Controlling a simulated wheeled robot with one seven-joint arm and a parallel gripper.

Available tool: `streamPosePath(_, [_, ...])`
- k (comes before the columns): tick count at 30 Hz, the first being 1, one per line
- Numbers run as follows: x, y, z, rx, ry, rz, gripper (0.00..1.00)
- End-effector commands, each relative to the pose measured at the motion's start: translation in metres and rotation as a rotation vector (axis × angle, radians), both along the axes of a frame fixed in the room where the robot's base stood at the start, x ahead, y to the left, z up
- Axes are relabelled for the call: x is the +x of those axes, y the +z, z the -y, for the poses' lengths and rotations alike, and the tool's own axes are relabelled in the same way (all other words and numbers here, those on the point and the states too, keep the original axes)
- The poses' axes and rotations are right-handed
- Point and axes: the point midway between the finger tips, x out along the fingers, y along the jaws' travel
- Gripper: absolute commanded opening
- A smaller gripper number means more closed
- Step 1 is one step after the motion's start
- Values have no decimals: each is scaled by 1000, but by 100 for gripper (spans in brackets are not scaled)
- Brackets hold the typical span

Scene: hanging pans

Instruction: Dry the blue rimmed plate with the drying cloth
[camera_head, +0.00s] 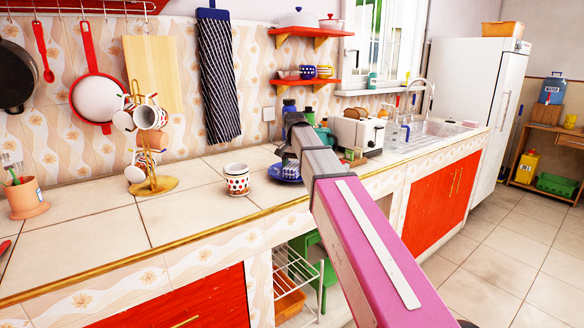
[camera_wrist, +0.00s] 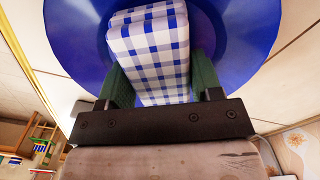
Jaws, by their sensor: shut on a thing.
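The blue plate (camera_head: 275,174) lies on the tiled counter, partly hidden by my arm; it also fills the top of the wrist view (camera_wrist: 248,38). My gripper (camera_wrist: 163,75) is shut on the folded blue-and-white checked drying cloth (camera_wrist: 147,40), with one green finger on each side of it. The cloth also shows over the plate in the head view (camera_head: 291,170). I cannot tell for certain whether it touches the plate's surface.
Two stacked dotted cups (camera_head: 236,180) stand just left of the plate. A mug tree (camera_head: 152,160) is further left. A striped towel (camera_head: 220,80) hangs on the wall.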

Motion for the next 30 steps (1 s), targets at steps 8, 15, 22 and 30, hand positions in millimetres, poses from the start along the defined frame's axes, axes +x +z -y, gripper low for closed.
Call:
streamPosePath(8, [-6, 3, 11, -1, -1, -1, 40])
streamPosePath(15, [-1, 0, 2, -1, 0, -1, 40])
streamPosePath(22, [1, -1, -3, 0, 0, -1, 40])
streamPosePath(30, [6, 2, -14, 0, 1, -1, 40])
